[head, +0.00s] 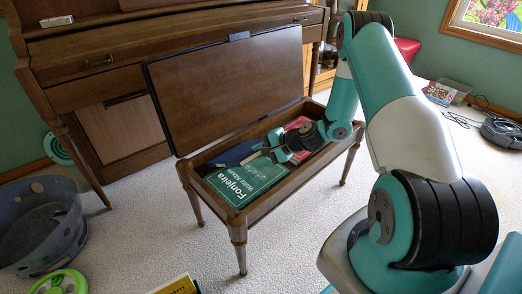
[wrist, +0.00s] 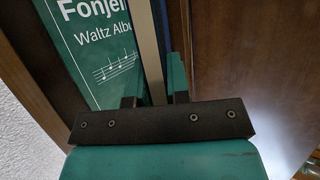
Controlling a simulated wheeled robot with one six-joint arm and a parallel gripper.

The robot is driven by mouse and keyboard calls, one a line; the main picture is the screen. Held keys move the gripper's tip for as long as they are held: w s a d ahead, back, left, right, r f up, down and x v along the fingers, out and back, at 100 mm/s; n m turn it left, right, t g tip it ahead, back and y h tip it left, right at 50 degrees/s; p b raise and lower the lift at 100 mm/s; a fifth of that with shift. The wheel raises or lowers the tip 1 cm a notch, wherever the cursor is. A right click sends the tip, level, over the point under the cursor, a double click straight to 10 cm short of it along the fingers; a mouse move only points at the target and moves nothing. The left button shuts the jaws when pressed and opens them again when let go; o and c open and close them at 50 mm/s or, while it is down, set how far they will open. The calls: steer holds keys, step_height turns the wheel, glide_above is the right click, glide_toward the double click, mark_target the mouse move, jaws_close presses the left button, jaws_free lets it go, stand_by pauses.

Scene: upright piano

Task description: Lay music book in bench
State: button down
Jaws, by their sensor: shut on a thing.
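The green music book (head: 245,180), titled "Fonjeira Waltz Album", is inside the open wooden bench (head: 238,222) at its left end, cover facing up. My gripper (head: 268,150) reaches down into the bench at the book's far edge. Whether the book rests fully on the bench floor I cannot tell. The bench lid (head: 230,85) stands raised at the back.
A red item (head: 300,126) and a dark blue item (head: 237,153) lie in the bench. The piano (head: 150,50) stands behind. A grey basket (head: 40,225), a green ring-like object (head: 62,283) and a yellow item (head: 178,286) are at left and front.

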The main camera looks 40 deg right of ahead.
steer(key=c, duration=1)
jaws_free()
steer(key=p+v, duration=0.4)
steer(key=v, duration=1.3)
steer(key=shift+s+r, duration=0.15)
steer(key=shift+d, duration=0.1)
